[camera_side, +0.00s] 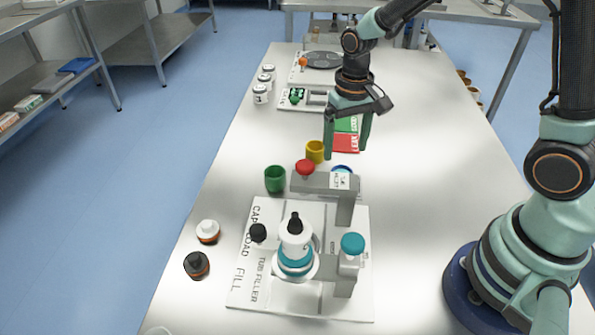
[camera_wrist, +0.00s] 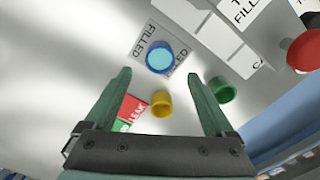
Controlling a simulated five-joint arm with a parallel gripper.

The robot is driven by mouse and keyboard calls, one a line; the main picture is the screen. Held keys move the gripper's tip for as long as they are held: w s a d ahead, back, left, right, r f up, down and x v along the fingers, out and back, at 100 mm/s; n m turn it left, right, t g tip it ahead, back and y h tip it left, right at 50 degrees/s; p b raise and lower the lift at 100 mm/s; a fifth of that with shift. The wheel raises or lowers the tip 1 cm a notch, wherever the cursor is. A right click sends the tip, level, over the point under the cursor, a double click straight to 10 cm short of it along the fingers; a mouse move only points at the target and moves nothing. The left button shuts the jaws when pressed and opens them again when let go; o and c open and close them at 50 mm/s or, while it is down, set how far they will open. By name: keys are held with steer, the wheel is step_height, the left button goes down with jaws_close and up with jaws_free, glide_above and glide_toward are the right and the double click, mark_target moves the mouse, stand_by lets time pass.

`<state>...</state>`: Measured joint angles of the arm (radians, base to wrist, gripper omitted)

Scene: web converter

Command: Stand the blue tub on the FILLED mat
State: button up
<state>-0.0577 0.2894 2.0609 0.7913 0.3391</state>
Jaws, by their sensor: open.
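The blue tub (camera_wrist: 160,57) stands upright on the grey-white FILLED mat (camera_wrist: 146,40) in the wrist view, with a pale blue inside. The mat's printed word shows on two sides of the tub. In the side view only the tub's blue rim (camera_side: 342,168) shows behind the grey machine arm, and the mat is mostly hidden there. My gripper (camera_side: 346,152) is open, fingers pointing down. In the wrist view the tub lies just beyond the gap between the fingertips (camera_wrist: 159,75), and neither finger touches it.
A yellow tub (camera_side: 315,152) and a green tub (camera_side: 275,179) stand nearby. A red and green mat (camera_side: 345,143) marked LEAK lies behind my fingers. The filling station with its red knob (camera_side: 305,167) stands in front.

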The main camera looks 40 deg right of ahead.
steer(key=s+d+r+n+t, duration=0.1)
steer(key=s+r+t, duration=0.1)
steer(key=s+r, duration=0.2)
steer(key=s+d+r+n+t, duration=0.1)
steer(key=s+r+n+t, duration=0.1)
steer(key=r, duration=0.9)
steer(key=shift+s+r+t, duration=0.3)
steer(key=shift+s+t, duration=0.5)
steer(key=shift+s, duration=0.35)
